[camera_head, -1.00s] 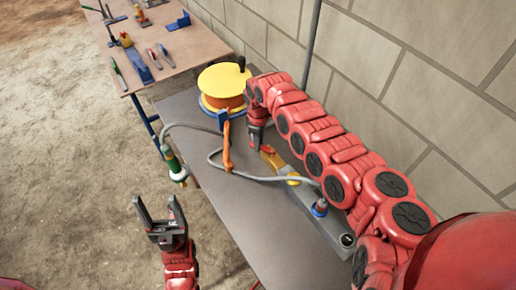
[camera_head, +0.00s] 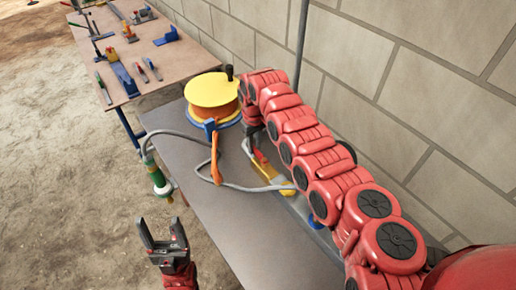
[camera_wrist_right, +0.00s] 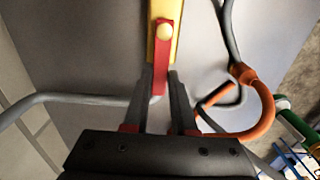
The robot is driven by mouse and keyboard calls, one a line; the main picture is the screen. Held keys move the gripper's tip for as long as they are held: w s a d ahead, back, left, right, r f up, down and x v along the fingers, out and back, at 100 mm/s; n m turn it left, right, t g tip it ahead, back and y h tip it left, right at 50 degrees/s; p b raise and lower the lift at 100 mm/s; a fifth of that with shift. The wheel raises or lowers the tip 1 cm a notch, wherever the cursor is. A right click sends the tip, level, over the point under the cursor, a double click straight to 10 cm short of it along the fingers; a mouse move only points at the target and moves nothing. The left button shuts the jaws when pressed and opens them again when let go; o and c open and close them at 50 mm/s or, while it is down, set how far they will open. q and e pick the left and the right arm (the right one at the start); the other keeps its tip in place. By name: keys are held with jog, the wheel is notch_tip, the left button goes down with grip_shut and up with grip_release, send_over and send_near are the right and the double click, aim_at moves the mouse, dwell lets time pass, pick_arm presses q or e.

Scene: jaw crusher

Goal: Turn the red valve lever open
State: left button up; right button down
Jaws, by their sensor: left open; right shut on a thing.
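The red valve lever (camera_wrist_right: 162,60) is in the right wrist view, with a pale round knob at its pivot on a yellow body (camera_wrist_right: 152,45). In the head view the lever (camera_head: 260,156) is small, beside the yellow body (camera_head: 272,174) on the grey bench. My right gripper (camera_wrist_right: 160,100) is shut on the near end of the lever, one finger on each side. In the head view the right arm partly hides this grip. My left gripper (camera_head: 163,232) is open and empty, left of the bench's front edge.
A yellow-orange reel (camera_head: 212,92) stands at the bench's far end. A grey hose (camera_head: 235,187) loops across the bench (camera_head: 215,235) past an orange hook (camera_head: 215,157). A green-handled tool (camera_head: 158,180) hangs at the left edge. A block wall (camera_head: 400,90) stands right.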

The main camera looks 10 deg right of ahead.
aim_at(255, 150)
dwell(0.4)
jog(key=c, duration=0.7)
grip_release()
jog(key=shift+w+r, duration=0.1)
jog(key=shift+r, duration=0.3)
jog(key=shift+r+b, duration=1.2)
jog(key=shift+r, duration=7.1)
